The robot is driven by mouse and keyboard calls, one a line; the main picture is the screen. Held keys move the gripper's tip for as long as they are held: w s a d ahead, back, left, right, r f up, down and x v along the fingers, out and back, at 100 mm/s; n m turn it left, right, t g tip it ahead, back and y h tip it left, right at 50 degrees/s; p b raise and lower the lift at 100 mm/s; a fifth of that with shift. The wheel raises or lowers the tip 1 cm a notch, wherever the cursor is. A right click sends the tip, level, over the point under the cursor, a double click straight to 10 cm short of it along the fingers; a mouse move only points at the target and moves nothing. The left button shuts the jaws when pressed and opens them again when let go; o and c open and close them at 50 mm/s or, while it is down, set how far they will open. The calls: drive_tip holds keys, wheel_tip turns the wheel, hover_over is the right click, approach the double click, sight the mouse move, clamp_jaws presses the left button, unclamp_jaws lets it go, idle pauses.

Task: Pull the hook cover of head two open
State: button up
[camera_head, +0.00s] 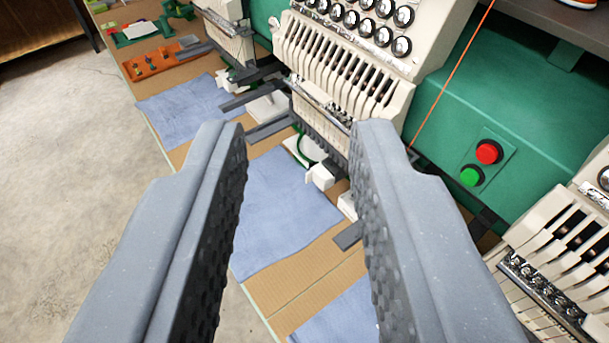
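My gripper (300,132) is wide open, with nothing between its two grey padded fingers. Beyond it stands an embroidery head (345,62), cream, with a row of needle slots and round black knobs; no number on it is readable. Below this head, a small white block (321,177) projects at the front of its lower arm, between the fingers in the picture and apart from them. I cannot tell whether this block is the hook cover. The right finger hides part of the area beside it.
Another head (228,38) stands at left and one (570,240) at lower right. Blue cloth (280,215) lies on the tan table (300,285). Grey bars (268,128) project near the middle head. An orange tray (155,62) lies farther back. Concrete floor (70,160) is clear at left.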

drive_tip(key=w+d+f+n+g+h, duration=0.1)
drive_tip(key=w+f+n+g+h, duration=0.4)
drive_tip(key=w+f, duration=0.8)
drive_tip(key=w+d+f+n+g+h, duration=0.3)
drive_tip(key=w+f+n, duration=0.5)
drive_tip(key=f, duration=0.9)
drive_tip(key=w+a+f+n+t+h, duration=0.1)
drive_tip(key=w+a+f+n+h, duration=0.15)
drive_tip(key=a+f+n, duration=0.35)
drive_tip(key=w+a+f+n+t+h+b, duration=0.15)
drive_tip(key=w+a+f, duration=0.25)
drive_tip(key=f, duration=0.4)
drive_tip(key=w+a+f+n+t+h, duration=0.1)
drive_tip(key=w+a+f+n+h, duration=0.2)
drive_tip(key=a+f+n, duration=0.3)
drive_tip(key=m+b, duration=0.1)
approach(319, 178)
drive_tip(key=w+d, duration=0.3)
drive_tip(key=w, duration=0.3)
drive_tip(key=shift+d, duration=0.3)
clamp_jaws()
drive_tip(key=shift+s+y+b, duration=0.1)
drive_tip(key=shift+y+b, duration=0.2)
